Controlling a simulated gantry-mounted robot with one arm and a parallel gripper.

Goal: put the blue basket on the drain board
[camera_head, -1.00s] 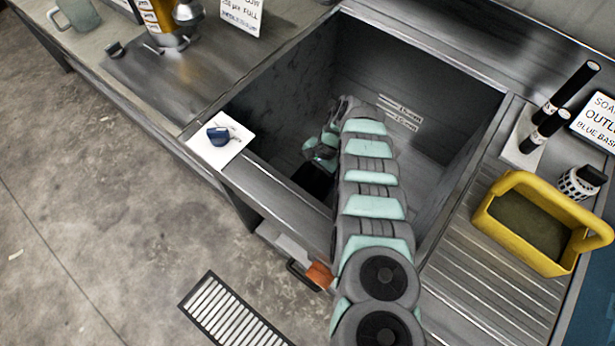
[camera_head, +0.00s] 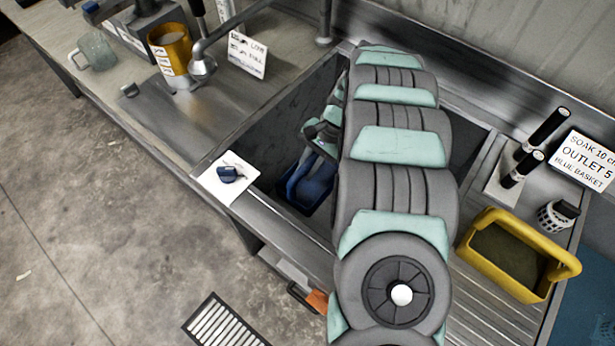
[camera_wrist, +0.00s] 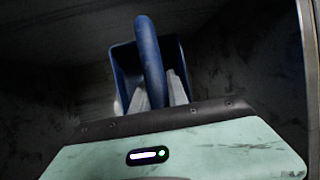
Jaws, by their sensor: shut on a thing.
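The blue basket (camera_head: 305,184) shows inside the sink tank at the left of my arm, partly hidden by the arm and the tank's front rim. In the wrist view the blue basket (camera_wrist: 124,68) hangs below my gripper (camera_wrist: 160,92), whose pale fingers are shut on its arched blue handle. In the head view my gripper (camera_head: 312,150) is at the basket's top, mostly hidden by my arm. The ribbed drain board (camera_head: 490,312) lies right of the tank, with a yellow basket (camera_head: 505,258) standing on it.
Two black-handled tools stand in a white holder (camera_head: 507,185) behind the yellow basket, near a checkered cup (camera_head: 556,216) and a sign (camera_head: 590,160). A white card with a blue item (camera_head: 228,178) lies on the tank's left corner. A faucet (camera_head: 203,66) stands at the left.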

